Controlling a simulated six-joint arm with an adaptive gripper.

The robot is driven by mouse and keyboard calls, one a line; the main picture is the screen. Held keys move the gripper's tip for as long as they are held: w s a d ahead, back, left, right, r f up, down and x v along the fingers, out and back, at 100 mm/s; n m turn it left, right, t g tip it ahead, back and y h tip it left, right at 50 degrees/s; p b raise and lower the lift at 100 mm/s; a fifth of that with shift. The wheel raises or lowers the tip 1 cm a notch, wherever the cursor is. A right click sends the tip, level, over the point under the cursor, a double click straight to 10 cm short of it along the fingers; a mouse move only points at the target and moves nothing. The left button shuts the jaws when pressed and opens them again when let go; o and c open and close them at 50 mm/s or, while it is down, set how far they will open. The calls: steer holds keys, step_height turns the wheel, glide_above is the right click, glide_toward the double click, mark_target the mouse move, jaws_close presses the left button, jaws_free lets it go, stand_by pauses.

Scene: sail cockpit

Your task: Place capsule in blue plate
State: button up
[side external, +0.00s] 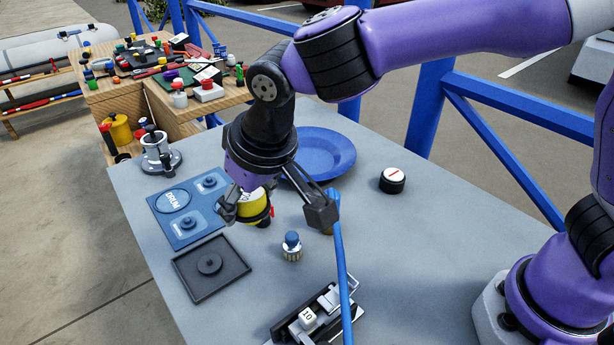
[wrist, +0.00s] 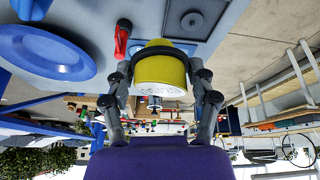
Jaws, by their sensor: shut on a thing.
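My gripper (side external: 272,208) is shut on a yellow capsule (side external: 252,206), a short cylinder with a black band and some lettering. The wrist view shows the capsule (wrist: 160,70) between the two fingers. It hangs over the grey table, near the right edge of the blue mat; its exact height is hard to tell. The blue plate (side external: 335,153) lies on the table behind my gripper, partly hidden by it, and no object shows in its visible part. The plate (wrist: 45,50) also shows at the left of the wrist view.
The blue DRUM mat (side external: 165,222) and a black tray (side external: 228,270) lie to the left. A small blue-topped jar (side external: 291,246) stands in front of my gripper, beside an upright blue strip (side external: 342,270). A white-topped black disc (side external: 392,180) sits right of the plate. Blue railings border the back.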

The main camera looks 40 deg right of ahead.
steer(key=w+d+m+h, duration=0.3)
steer(key=w+d+m, duration=0.55)
steer(key=d, duration=0.55)
glide_above(315, 163)
steer(key=s+a, duration=0.1)
steer(key=s, duration=0.1)
steer(key=shift+g, duration=0.3)
steer(key=f, duration=0.6)
steer(key=shift+w+a+f, duration=0.1)
steer(key=shift+w+f, duration=0.1)
steer(key=shift+f, duration=0.15)
steer(key=shift+w+d+f, duration=0.1)
steer(key=shift+d+f, duration=0.05)
steer(key=shift+d, duration=0.05)
steer(key=shift+f, duration=1.95)
steer(key=shift+f, duration=0.15)
steer(key=o, duration=1.2)
